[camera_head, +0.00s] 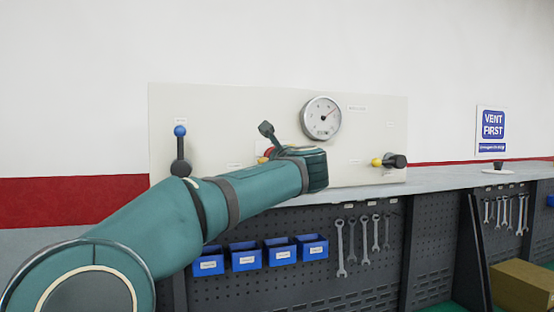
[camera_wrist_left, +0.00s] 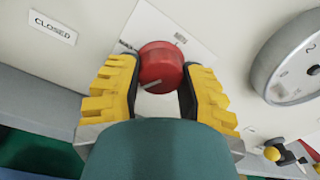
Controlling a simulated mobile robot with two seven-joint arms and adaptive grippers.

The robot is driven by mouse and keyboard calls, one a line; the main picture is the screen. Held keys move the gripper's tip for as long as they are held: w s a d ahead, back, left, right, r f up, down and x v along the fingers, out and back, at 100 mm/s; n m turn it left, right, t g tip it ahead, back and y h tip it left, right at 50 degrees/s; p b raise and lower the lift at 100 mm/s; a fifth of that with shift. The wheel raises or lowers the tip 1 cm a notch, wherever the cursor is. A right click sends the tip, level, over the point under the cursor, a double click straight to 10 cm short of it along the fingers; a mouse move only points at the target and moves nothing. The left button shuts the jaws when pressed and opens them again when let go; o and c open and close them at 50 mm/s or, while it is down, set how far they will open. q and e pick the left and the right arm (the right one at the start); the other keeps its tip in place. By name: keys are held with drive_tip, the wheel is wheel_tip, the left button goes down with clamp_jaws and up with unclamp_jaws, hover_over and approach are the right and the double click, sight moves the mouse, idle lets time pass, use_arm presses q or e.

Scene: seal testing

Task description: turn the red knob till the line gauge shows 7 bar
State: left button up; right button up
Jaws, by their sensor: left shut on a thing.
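The red knob (camera_wrist_left: 160,66) sits on the pale panel in the left wrist view, between the yellow-padded fingers of my left gripper (camera_wrist_left: 158,85), which is shut on it. In the head view my left arm hides most of the knob; a bit of red (camera_head: 269,151) shows beside the gripper (camera_head: 268,156). The round line gauge (camera_head: 321,118) is on the panel above and right of the knob; its needle points to the upper right, but the numbers are too small to read. Part of the gauge (camera_wrist_left: 292,62) also shows in the left wrist view.
A blue-tipped lever (camera_head: 180,150) stands at the panel's left. A black fitting with a yellow ball (camera_head: 390,161) is at its right. Blue bins (camera_head: 245,256) and several wrenches (camera_head: 362,240) hang below. A "VENT FIRST" sign (camera_head: 492,131) is on the right wall.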

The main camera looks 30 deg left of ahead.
use_arm(q)
drive_tip(key=o, duration=1.2)
drive_tip(key=shift+a, duration=0.1)
drive_tip(key=v, duration=1.2)
